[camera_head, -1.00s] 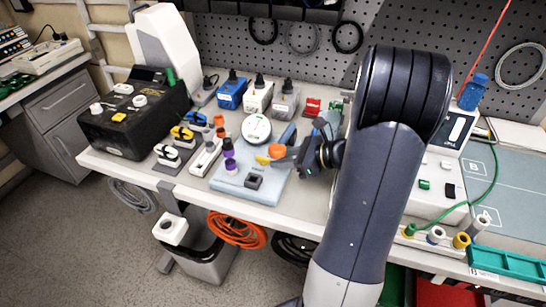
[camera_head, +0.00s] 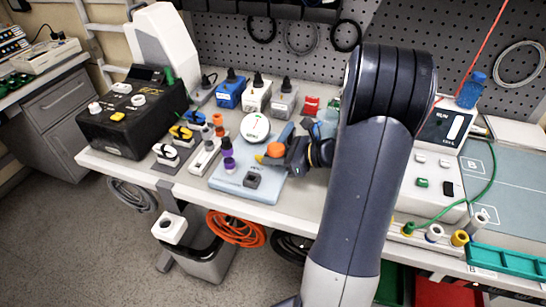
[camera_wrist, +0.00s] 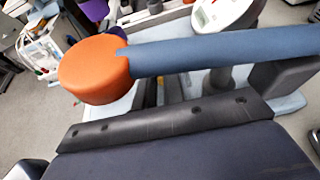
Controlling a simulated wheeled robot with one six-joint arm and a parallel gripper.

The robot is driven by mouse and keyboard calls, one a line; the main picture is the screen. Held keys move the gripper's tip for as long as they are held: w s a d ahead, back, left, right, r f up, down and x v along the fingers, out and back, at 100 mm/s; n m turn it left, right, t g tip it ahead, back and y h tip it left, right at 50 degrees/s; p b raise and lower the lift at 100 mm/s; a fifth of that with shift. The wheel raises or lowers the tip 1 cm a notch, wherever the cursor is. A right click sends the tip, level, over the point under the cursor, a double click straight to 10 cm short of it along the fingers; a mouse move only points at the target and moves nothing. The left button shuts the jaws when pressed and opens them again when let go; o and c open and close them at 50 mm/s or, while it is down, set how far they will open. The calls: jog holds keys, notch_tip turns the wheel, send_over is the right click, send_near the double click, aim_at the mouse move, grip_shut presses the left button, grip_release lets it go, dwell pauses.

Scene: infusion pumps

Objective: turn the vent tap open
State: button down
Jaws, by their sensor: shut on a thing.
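The vent tap shows as an orange round cap (camera_head: 275,149) on the pale blue base plate (camera_head: 232,187), in the middle of the bench. In the wrist view the orange cap (camera_wrist: 95,70) is large at upper left, with a blue bar (camera_wrist: 220,50) running right from it. My gripper (camera_head: 287,153) is at the cap's right side, shut on the tap. The exact contact is hidden by my dark finger (camera_wrist: 165,122). A yellow piece (camera_head: 262,159) sits just left of the cap. A white round dial (camera_head: 255,127) stands behind it.
Blue, white and grey boxes with black knobs (camera_head: 257,97) stand behind. A black device (camera_head: 130,120) is farther left. A white pump (camera_head: 445,135) is right of my arm.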

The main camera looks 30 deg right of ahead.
jog(key=shift+w+d+n+g+y+p, duration=0.2)
jog(key=shift+n+g+y+p, duration=0.25)
jog(key=shift+n+g+y, duration=0.2)
jog(key=c, duration=1.5)
grip_release()
jog(key=shift+s+a+t+h, duration=0.1)
jog(key=shift+t+h, duration=0.15)
